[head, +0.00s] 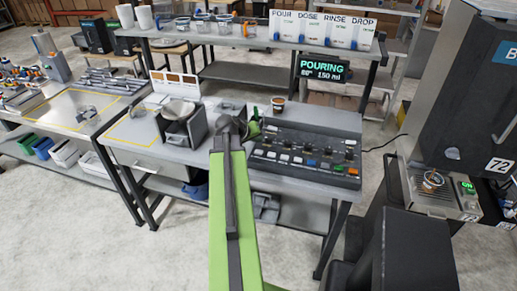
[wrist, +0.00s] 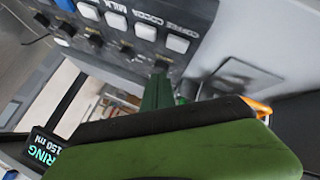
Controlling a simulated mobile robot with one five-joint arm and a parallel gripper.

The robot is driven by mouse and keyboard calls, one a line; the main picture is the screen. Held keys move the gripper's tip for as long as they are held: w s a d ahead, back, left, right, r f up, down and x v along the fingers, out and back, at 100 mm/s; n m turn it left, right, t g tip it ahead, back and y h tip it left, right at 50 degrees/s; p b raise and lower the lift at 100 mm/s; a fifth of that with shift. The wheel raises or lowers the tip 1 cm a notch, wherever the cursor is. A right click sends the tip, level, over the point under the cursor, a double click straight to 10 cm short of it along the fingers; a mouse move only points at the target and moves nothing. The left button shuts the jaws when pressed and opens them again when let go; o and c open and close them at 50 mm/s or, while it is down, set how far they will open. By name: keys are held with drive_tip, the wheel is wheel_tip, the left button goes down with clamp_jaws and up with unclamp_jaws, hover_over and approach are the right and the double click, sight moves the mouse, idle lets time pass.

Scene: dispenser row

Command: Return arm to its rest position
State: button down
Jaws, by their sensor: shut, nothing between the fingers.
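My green and black arm reaches up the middle of the head view. My gripper (head: 254,130) is shut and empty at the left edge of the black control panel (head: 304,165). The arm hides part of the table and the panel's left edge. In the wrist view, a green finger (wrist: 158,92) lies close in front of the panel (wrist: 120,55), whose white buttons carry labels such as COFFEE, COCOA and MILK. I cannot tell whether the finger touches the panel.
A small cup (head: 278,106) stands behind the panel, under a display (head: 322,69) reading POURING, 150 ml. A shelf (head: 255,41) with cups runs behind. A dark machine (head: 462,105) stands at right.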

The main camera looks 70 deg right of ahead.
drive_tip(key=shift+r+p, duration=0.45)
drive_tip(key=shift+r, duration=0.4)
drive_tip(key=shift+f, duration=0.1)
